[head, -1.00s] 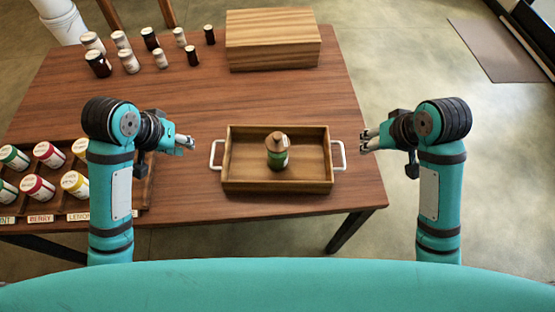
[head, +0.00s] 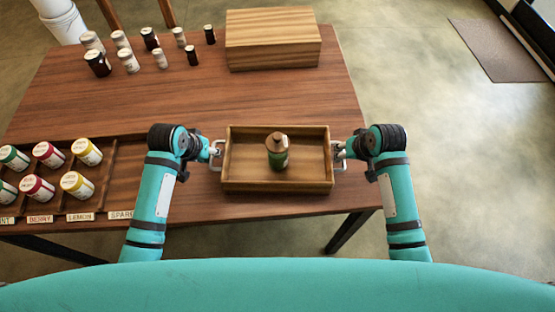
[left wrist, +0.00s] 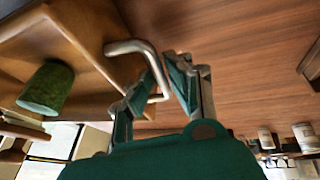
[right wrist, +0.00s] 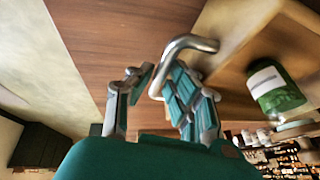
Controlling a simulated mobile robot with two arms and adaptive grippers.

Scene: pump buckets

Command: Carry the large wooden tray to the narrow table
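I cannot identify a narrow table in these views.
The brown table (head: 150,95) holds a wooden box (head: 272,45) at the back and several dark and white jars (head: 128,60) at back left. A labelled rack (head: 125,180) with several colored-lid jars stands at left. Open floor (head: 450,180) lies to the right.

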